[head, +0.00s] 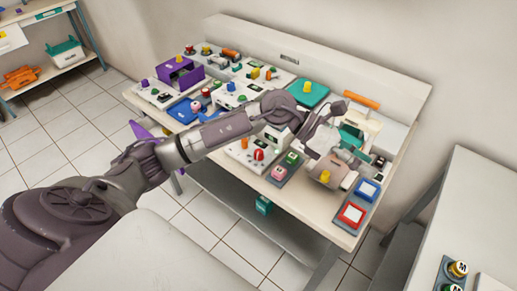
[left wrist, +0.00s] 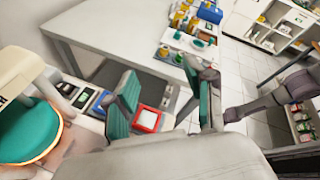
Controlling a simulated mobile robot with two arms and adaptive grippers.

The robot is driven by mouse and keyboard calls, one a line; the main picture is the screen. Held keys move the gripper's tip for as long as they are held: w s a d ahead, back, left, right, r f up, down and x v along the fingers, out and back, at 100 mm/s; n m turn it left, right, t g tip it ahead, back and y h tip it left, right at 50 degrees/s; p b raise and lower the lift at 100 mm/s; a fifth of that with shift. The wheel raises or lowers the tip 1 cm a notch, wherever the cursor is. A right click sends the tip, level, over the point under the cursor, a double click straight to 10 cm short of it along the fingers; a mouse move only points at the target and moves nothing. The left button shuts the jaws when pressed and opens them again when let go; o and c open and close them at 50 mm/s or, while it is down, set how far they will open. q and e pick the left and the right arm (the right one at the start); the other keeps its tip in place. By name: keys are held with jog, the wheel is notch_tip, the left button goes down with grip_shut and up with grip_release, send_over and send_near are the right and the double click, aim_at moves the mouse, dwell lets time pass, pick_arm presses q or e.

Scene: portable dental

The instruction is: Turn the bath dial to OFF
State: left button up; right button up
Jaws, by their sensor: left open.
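A white unit with a red knob (head: 258,154) stands at the front middle of the bench. I cannot tell which of these is the bath dial, and no OFF mark is readable. My left arm reaches across the bench from the left. My left gripper (head: 347,145) is above the bench's right part, behind the brownish box, apart from both knobs. In the left wrist view its teal-padded fingers (left wrist: 162,78) are spread, with nothing between them. My right gripper does not show.
A red-framed pad (head: 352,215) and a blue-framed pad (head: 367,189) lie at the bench's right front; the red one also shows in the left wrist view (left wrist: 147,119). A purple box (head: 180,74) and several knobbed units crowd the left. Another table (head: 480,200) stands at right.

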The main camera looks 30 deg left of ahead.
pick_arm(q)
jog(key=w+a+f+m+g+y, duration=0.1)
jog(key=w+a+f+m+y, duration=0.2)
jog(key=a+y, duration=0.65)
jog(key=n+g+y, duration=0.1)
jog(key=n+y, duration=0.1)
jog(key=y, duration=0.2)
send_over(259, 151)
jog(key=shift+m, duration=0.3)
notch_tip(259, 151, down, 13)
jog(key=shift+s+a+r+p, duration=0.1)
jog(key=shift+r+p, duration=0.1)
jog(key=shift+p, duration=1)
grip_shut()
